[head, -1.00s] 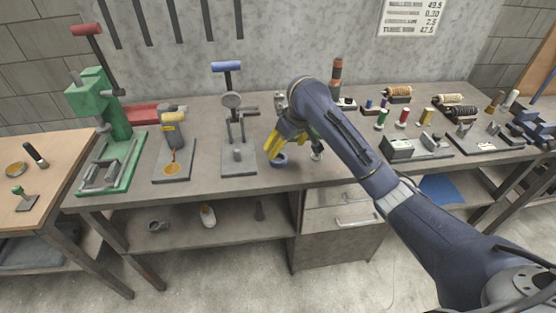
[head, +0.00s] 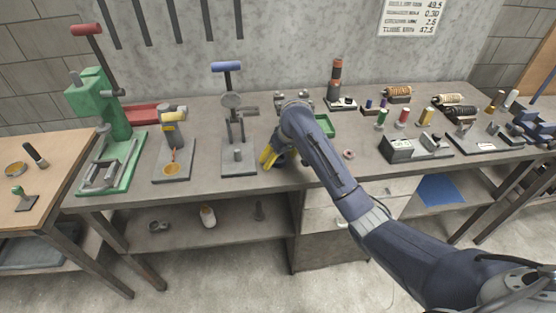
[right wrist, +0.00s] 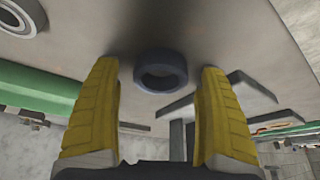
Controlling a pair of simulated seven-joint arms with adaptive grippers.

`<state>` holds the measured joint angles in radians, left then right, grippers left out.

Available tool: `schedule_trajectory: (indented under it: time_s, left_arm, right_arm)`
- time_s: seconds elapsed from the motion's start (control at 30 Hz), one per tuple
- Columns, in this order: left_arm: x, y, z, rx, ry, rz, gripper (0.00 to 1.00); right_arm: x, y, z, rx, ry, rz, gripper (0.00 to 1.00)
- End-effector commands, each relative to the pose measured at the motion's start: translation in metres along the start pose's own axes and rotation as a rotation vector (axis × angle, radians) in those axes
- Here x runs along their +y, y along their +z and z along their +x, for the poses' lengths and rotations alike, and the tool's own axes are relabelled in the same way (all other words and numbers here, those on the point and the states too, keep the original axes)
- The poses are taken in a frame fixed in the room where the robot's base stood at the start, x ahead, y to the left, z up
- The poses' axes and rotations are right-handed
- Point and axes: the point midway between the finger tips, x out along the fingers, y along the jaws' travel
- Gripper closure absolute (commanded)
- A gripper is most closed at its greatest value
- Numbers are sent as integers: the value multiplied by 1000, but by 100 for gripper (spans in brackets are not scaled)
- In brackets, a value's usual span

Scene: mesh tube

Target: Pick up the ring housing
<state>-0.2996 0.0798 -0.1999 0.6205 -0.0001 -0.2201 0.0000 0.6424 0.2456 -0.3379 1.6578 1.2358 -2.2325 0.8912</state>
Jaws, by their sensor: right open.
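The ring housing, a short dark blue ring (right wrist: 160,72), lies on the bench surface in the right wrist view. It sits between and just beyond the tips of my right gripper (right wrist: 160,70), with bench visible on both sides of it. My right gripper is open and holds nothing. In the head view, the yellow fingers of my right gripper (head: 268,157) point down near the bench's front edge. There my gripper and wrist mostly hide the ring housing. My left gripper is not in view.
A grey press stand (head: 238,155) is left of my right gripper. Tools and spools crowd the bench's right side.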

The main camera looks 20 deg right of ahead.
Motion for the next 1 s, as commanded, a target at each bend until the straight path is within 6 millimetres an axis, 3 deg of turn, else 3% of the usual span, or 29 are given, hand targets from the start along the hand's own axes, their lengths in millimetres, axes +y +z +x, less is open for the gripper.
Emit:
schedule_trajectory:
  time_s: [0.33,0.9,1.0]
  left_arm:
    - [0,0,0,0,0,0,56]
    - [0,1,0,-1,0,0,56]
    - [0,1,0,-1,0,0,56]
  right_arm:
    - [0,0,4,1,0,0,23]
    - [0,0,4,1,0,0,89]
    - [0,-1,3,2,0,1,92]
